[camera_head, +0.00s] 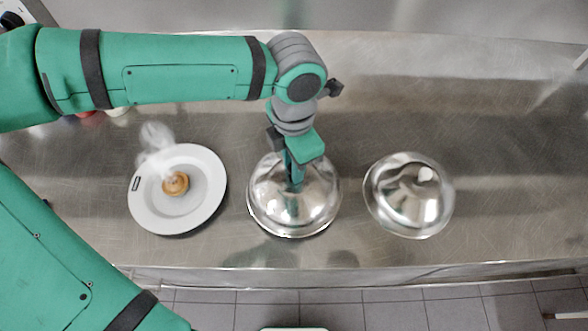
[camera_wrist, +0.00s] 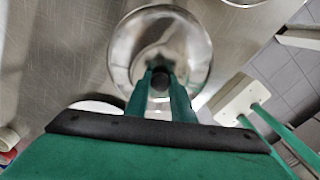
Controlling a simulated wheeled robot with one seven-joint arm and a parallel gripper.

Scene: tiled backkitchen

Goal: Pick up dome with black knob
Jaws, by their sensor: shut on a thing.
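The dome with the black knob (camera_head: 265,205) is a shiny metal cover in the middle of the steel counter in the head view. It also shows in the wrist view (camera_wrist: 195,50), with its black knob (camera_wrist: 161,79) between my fingers. My gripper (camera_head: 294,182) is above the dome and shut on its knob; in the wrist view my gripper (camera_wrist: 161,85) points straight down at the dome's top. The dome looks upright. Whether its rim touches the counter or is slightly raised, I cannot tell.
A white plate (camera_head: 150,210) with a small steaming pastry (camera_head: 175,183) sits left of the dome. A second metal dome (camera_head: 405,215) stands to the right. The counter's front edge runs just below them. Bare counter (camera_head: 510,170) lies at the far right.

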